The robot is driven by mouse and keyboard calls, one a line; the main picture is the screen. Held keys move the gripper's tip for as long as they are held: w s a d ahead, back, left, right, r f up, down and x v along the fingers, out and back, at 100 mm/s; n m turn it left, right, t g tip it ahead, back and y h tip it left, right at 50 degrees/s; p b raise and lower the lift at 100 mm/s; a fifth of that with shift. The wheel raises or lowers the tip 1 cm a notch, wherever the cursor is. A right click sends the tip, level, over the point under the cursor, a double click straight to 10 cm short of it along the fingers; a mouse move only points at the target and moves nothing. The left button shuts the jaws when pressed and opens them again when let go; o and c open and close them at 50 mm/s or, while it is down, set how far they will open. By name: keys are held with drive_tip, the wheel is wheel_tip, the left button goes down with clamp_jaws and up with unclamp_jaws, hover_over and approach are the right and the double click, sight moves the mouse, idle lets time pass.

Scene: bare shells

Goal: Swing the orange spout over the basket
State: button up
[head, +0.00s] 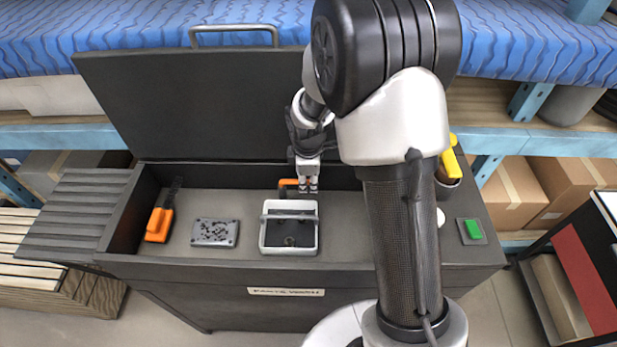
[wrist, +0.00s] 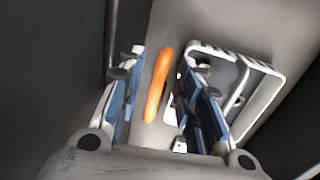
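The orange spout (head: 283,184) shows as a short bent piece just behind the white basket (head: 264,240), partly covered by my gripper (head: 308,188). In the wrist view the spout (wrist: 157,85) is a long orange bar between the two fingers of my gripper (wrist: 163,72). The fingers stand apart, with gaps visible on both sides of the bar; I see no grip on it. The basket (wrist: 262,68) lies to the right of the spout in that view, its white rim partly hidden by the right finger. A grey bar crosses the basket in the head view.
The dark bench box has a raised lid (head: 190,105) behind. An orange-handled tool (head: 159,222) and a speckled grey plate (head: 215,232) lie left of the basket. A green button (head: 473,229) and a yellow-handled item (head: 449,160) are at the right. My arm hides part of the bench.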

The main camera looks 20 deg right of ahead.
clamp_jaws()
idle(0.5)
